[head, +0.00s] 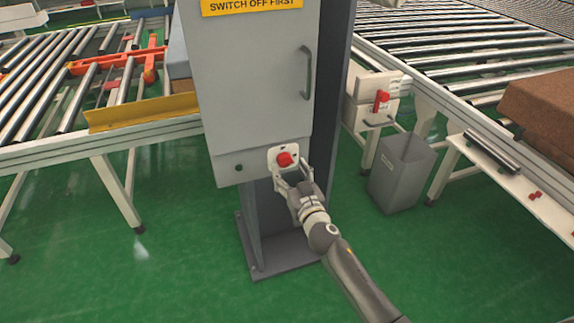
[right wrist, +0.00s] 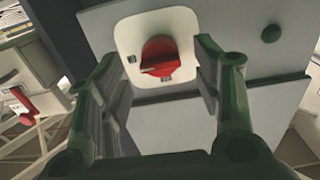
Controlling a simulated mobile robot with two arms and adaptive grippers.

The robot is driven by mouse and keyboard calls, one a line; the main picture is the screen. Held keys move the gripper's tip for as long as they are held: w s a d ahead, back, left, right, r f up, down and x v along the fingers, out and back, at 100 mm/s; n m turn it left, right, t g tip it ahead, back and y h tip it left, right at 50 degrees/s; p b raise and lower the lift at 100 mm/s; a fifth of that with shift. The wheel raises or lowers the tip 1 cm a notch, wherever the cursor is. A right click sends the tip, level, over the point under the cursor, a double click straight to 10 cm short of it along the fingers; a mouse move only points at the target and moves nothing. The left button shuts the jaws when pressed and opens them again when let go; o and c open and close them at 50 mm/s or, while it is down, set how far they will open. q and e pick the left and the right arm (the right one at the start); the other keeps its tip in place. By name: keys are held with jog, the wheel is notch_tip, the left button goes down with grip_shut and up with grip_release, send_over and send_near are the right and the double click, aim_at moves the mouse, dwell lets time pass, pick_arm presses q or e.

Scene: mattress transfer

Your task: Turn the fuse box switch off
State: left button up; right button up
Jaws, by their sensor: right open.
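The fuse box (head: 250,90) is a grey cabinet on a dark post, with a yellow "SWITCH OFF FIRST" label at its top. Its red rotary switch (head: 285,159) sits on a white plate near the bottom edge. In the right wrist view the red switch (right wrist: 160,56) is between and beyond my fingers, its grip bar lying roughly level. My right gripper (head: 291,171) is open just below and in front of the switch. In the right wrist view its fingers (right wrist: 155,85) stand on both sides of the knob, with gaps. I cannot tell any contact. My left gripper is not in view.
Roller conveyors stand left (head: 60,85) and right (head: 450,50). A second red switch (head: 381,100) is on a white box to the right. A grey bin (head: 402,172) stands below it. A brown block (head: 540,105) lies at far right. Green floor (head: 180,240) is clear in front.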

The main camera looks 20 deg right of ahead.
aim_at(285, 161)
jog(key=shift+w, duration=1.5)
jog(key=shift+c, duration=0.3)
jog(key=c, duration=1)
